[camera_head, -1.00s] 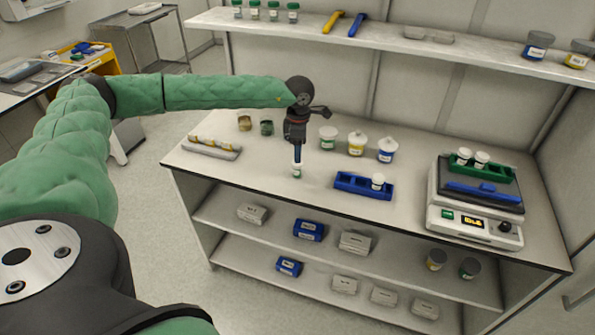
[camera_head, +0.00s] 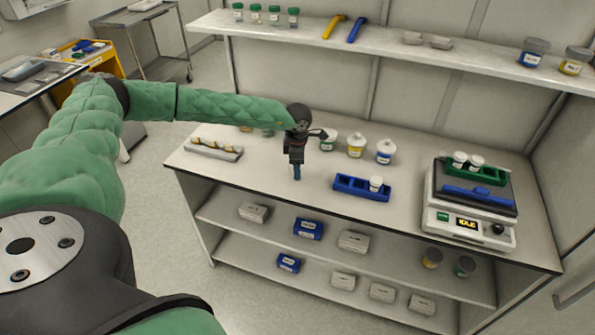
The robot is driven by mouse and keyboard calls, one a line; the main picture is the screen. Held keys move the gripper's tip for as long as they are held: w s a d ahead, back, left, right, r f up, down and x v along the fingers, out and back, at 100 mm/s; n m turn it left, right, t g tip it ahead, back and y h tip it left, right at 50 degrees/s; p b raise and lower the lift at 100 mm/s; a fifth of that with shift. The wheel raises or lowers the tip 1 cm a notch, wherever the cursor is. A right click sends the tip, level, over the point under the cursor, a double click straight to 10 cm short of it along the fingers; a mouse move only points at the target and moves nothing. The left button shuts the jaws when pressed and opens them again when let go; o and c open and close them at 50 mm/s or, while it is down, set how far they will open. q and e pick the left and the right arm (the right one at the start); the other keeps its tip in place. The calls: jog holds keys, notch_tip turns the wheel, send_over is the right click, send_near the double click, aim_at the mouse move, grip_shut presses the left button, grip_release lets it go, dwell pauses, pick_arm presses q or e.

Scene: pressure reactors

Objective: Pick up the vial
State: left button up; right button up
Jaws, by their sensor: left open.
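My left gripper (camera_head: 297,175) points down at the bench top (camera_head: 230,179), between the tray at left and the blue rack. It is open, its blue fingertips close to the surface. The small white-capped vial seen there a second ago is hidden now, at or between the fingers; I cannot tell if they touch it. Another white-capped vial (camera_head: 376,183) stands in the blue rack (camera_head: 350,187) to the right. Two more white-capped vials (camera_head: 460,158) stand in a green rack (camera_head: 490,176) on the scale. My right gripper is not in view.
Jars with green (camera_head: 328,142), yellow (camera_head: 356,146) and blue (camera_head: 385,151) labels stand behind the gripper. A tray (camera_head: 213,149) lies at left, a scale (camera_head: 468,225) at right. A wall shelf (camera_head: 390,40) runs above. The bench front near the gripper is clear.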

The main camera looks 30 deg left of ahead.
pick_arm(q)
jog(key=c, duration=1)
jog(key=shift+c, duration=0.3)
jog(key=shift+r, duration=0.1)
